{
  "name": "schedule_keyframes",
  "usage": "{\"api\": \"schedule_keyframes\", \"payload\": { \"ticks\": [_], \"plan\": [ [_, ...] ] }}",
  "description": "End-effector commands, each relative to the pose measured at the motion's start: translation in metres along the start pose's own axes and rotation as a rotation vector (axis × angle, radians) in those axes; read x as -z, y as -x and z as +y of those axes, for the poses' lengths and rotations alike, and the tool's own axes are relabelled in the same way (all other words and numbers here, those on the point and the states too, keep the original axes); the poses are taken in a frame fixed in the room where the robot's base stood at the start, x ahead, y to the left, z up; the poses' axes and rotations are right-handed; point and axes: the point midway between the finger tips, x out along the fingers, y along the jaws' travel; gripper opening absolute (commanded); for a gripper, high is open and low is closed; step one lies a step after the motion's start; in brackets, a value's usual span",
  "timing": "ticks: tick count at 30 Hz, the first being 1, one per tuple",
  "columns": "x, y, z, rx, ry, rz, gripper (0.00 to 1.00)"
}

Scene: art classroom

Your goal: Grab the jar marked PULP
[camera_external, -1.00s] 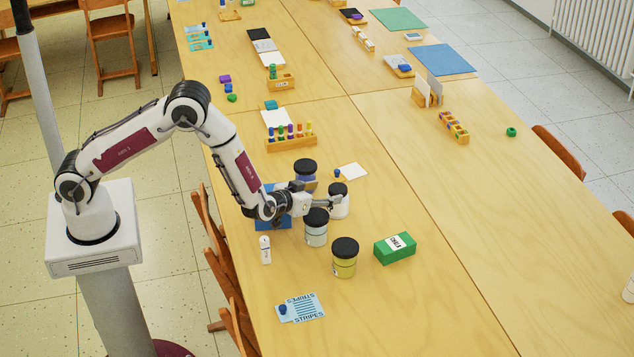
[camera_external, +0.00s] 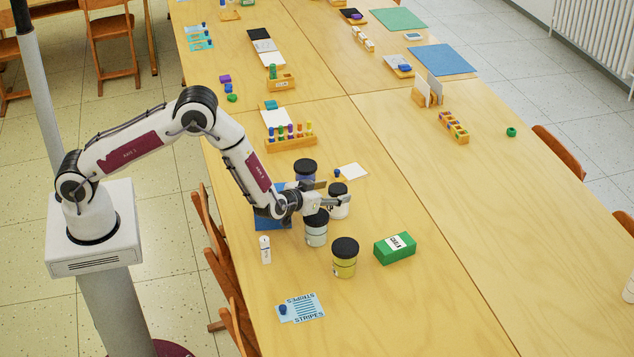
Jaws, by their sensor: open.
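A white jar with a black lid (camera_external: 338,209) stands upright on the table. Part of a dark label shows on it, ending in what looks like a P; the rest is hidden. My gripper (camera_external: 337,192) is open and empty at this jar, its fingers overlapping the jar's upper part in the picture; whether they touch it I cannot tell. A blue jar (camera_external: 305,170) stands behind the gripper, a pale grey jar (camera_external: 316,233) in front of it and a yellow jar (camera_external: 344,263) nearer the camera, all black-lidded. Their labels are not readable.
A green box (camera_external: 395,248) lies right of the yellow jar. A small white bottle (camera_external: 265,250) stands to the left, near a blue mat (camera_external: 270,222) partly under my arm. A blue STRIPES card (camera_external: 305,307) lies in front. The table to the right is mostly clear.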

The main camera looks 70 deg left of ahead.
Motion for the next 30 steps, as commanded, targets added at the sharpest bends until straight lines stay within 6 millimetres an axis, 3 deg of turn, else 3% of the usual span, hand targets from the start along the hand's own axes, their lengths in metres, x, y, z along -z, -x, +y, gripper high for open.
{"api": "schedule_keyframes", "payload": {
  "ticks": [10,27,30],
  "plan": [
    [-0.001,-0.029,0.0,0.0,-0.001,0.0,0.59],
    [-0.001,-0.031,0.0,0.0,-0.001,0.001,0.59],
    [-0.001,-0.031,0.0,0.0,-0.001,0.001,0.35]
  ]
}}
